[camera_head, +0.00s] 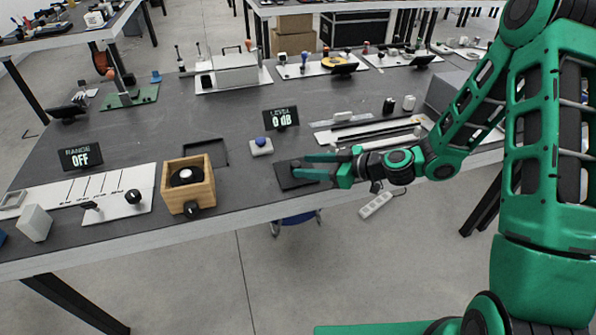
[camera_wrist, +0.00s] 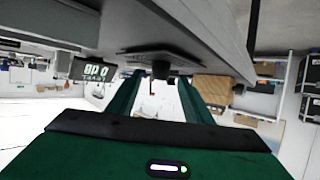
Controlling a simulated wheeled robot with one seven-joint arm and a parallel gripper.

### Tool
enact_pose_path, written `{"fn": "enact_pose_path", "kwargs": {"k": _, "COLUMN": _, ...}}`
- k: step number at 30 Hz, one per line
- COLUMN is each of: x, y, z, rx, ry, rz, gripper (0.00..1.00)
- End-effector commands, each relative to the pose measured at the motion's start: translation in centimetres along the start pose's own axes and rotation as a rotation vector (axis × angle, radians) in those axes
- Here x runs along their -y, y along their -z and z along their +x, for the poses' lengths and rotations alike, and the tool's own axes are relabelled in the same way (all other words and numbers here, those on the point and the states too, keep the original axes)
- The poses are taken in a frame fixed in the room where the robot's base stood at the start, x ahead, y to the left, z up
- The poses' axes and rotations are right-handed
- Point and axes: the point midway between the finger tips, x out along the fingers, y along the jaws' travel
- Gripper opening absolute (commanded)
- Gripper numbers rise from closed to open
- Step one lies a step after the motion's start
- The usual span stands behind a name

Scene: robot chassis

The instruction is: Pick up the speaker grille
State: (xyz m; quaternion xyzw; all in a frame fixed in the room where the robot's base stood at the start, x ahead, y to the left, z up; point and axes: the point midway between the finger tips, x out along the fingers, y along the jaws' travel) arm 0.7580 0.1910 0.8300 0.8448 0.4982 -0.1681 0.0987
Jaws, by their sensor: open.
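A dark, flat square plate (camera_head: 290,184), which looks like the speaker grille, lies on the grey table near its front edge. It also shows in the wrist view (camera_wrist: 135,52), with a short black knob (camera_wrist: 160,69) standing out from its middle. My gripper (camera_head: 305,166) is open and comes in level from the right, low over the plate. In the wrist view its two green fingers (camera_wrist: 157,82) are spread, with the knob between them in the picture. I cannot tell whether either finger touches it. In the head view the fingers partly hide the plate and knob.
An open wooden box (camera_head: 173,199) with a round black-and-white part inside stands left of the plate. A blue button (camera_head: 261,146) on a white base and a "0 dB" display (camera_head: 281,118) sit behind. Slider rails (camera_head: 365,128) lie behind my wrist. Table between box and plate is clear.

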Motion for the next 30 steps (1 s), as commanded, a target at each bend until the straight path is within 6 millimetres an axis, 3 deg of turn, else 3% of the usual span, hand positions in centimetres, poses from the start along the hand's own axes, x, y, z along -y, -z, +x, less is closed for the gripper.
{"fn": "enact_pose_path", "kwargs": {"k": 9, "x": -0.1, "y": 0.3, "z": 4.1, "rx": 0.001, "ry": 0.003, "rz": -0.001, "gripper": 0.46}}
{"fn": "enact_pose_path", "kwargs": {"k": 19, "x": -0.1, "y": 0.3, "z": 4.7, "rx": 0.001, "ry": 0.001, "rz": 0.0, "gripper": 0.46}}
{"fn": "enact_pose_path", "kwargs": {"k": 25, "x": -0.1, "y": 0.3, "z": 4.7, "rx": 0.001, "ry": 0.001, "rz": 0.0, "gripper": 0.0}}
{"fn": "enact_pose_path", "kwargs": {"k": 30, "x": -0.1, "y": 0.3, "z": 4.7, "rx": 0.001, "ry": 0.001, "rz": -0.001, "gripper": 0.0}}
